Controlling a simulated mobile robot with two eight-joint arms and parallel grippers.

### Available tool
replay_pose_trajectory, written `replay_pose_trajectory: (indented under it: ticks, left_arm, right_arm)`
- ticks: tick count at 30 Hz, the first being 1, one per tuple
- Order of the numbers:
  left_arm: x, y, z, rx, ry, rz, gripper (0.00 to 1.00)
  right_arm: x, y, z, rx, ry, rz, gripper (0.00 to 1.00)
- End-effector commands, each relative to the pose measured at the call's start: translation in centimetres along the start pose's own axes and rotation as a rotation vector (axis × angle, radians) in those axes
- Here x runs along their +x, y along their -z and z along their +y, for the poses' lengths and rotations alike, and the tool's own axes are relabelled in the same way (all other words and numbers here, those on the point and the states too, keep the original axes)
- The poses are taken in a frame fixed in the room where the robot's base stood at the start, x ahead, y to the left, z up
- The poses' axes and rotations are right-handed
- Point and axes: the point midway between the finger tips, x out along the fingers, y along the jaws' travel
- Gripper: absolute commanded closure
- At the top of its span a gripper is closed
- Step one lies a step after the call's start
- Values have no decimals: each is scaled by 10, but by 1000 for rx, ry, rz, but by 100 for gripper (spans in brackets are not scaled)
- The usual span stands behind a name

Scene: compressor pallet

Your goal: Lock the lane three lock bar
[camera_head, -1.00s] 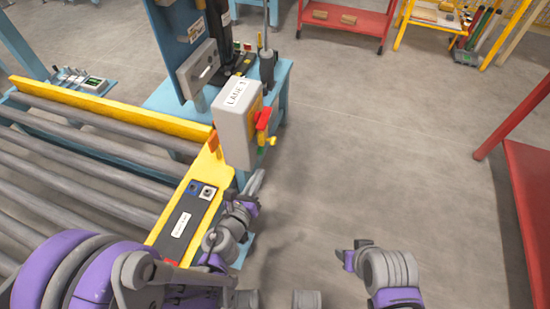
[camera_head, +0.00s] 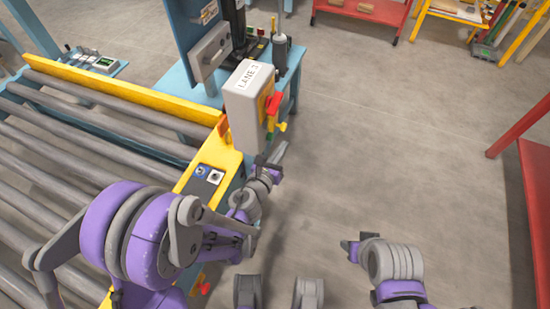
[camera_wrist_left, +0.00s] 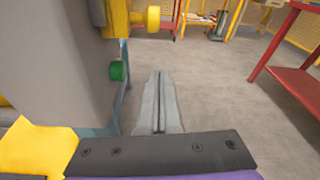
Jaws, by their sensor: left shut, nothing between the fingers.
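A grey box (camera_head: 247,105) with a lane label, which seems to read LANE 3, stands at the corner of the roller conveyor. On its right side are a red handle (camera_head: 273,103), a yellow knob (camera_head: 281,127) and a green part. The wrist view shows the yellow knob (camera_wrist_left: 152,18) and a green knob (camera_wrist_left: 118,71) beside the box. My left gripper (camera_head: 279,153) is shut and empty, just below and apart from these parts; its fingers (camera_wrist_left: 161,90) point forward in the wrist view. My right gripper (camera_head: 347,247) is at lower right, away from the box; its jaw state is unclear.
The roller conveyor (camera_head: 90,130) with yellow rails fills the left. A control panel (camera_head: 208,176) sits on the rail below the box. A blue bench stands behind the box. A red table (camera_head: 535,180) is at right. The floor between is clear.

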Motion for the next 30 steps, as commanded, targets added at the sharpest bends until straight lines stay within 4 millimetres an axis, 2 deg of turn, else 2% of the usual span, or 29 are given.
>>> replay_pose_trajectory:
  ticks: [3,6,10,25,30]
  left_arm:
    - [26,0,0,0,1,0,100]
    - [14,-18,0,1,-1,0,100]
    - [10,-31,0,0,-1,0,100]
    - [7,-39,0,0,0,0,100]
    - [3,-59,-4,-1,0,-1,100]
  right_arm:
    - [1,0,0,0,0,-1,50]
    - [-2,1,0,0,0,1,50]
    - [-4,1,0,0,0,1,50]
    - [-5,2,0,0,0,2,50]
    - [-18,6,0,0,0,7,50]
